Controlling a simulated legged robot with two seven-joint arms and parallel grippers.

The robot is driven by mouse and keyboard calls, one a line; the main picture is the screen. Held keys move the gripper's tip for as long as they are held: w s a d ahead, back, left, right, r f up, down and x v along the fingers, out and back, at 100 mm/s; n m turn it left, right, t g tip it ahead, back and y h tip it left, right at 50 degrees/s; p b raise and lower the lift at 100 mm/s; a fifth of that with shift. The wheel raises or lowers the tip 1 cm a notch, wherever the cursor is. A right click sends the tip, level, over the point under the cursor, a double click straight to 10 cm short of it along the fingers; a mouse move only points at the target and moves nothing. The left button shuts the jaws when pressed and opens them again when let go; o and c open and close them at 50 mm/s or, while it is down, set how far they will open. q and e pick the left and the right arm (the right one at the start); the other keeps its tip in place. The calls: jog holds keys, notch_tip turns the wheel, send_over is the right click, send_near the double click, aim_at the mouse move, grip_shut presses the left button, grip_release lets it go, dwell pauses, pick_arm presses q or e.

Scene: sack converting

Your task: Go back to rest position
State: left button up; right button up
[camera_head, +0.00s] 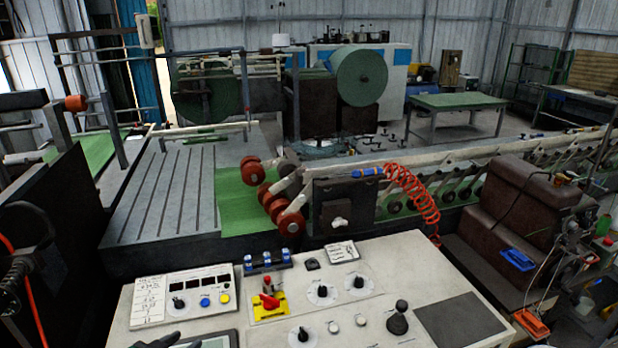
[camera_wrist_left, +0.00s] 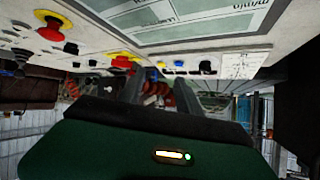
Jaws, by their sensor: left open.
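My left gripper (camera_head: 172,340) shows only at the bottom edge of the head view, as dark fingertips over the lower left of the control panel (camera_head: 440,268). In the left wrist view its two dark fingers (camera_wrist_left: 128,66) stand apart with nothing held between them. The panel appears upside down along the top of that view. A yellow-based red switch (camera_head: 268,303) sits on the panel, to the right of the gripper. My right gripper is in neither view.
A grey screen (camera_head: 215,341) lies beside my left gripper. Blue and yellow buttons, black knobs and a black joystick (camera_head: 397,320) stand up from the panel. Behind it are red rollers (camera_head: 291,222), green sheet and a conveyor. A brown machine (camera_head: 515,215) stands at right.

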pick_arm(q)
jog(key=s+y, duration=0.1)
jog(key=s+f+n+g+y, duration=0.2)
jog(key=shift+s+a, duration=0.1)
jog(key=shift+s, duration=0.3)
jog(key=s+d+f+g, duration=0.1)
jog(key=s, duration=0.1)
jog(key=s+n+g, duration=0.1)
jog(key=s, duration=0.2)
jog(key=s+d+f+g, duration=0.1)
jog(key=s+g, duration=0.1)
jog(key=shift+s+d+f+n, duration=0.25)
jog(key=shift+d+f+n, duration=0.05)
jog(key=shift+f, duration=0.05)
jog(key=s+d+g, duration=0.2)
jog(key=s+d, duration=0.3)
jog(key=s, duration=0.1)
jog(key=shift+s+f+g+h, duration=0.2)
jog(key=shift+f+g+h, duration=0.1)
jog(key=shift+f+g, duration=0.15)
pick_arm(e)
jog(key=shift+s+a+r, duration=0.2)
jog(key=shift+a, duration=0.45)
pick_arm(q)
jog(key=shift+d, duration=0.3)
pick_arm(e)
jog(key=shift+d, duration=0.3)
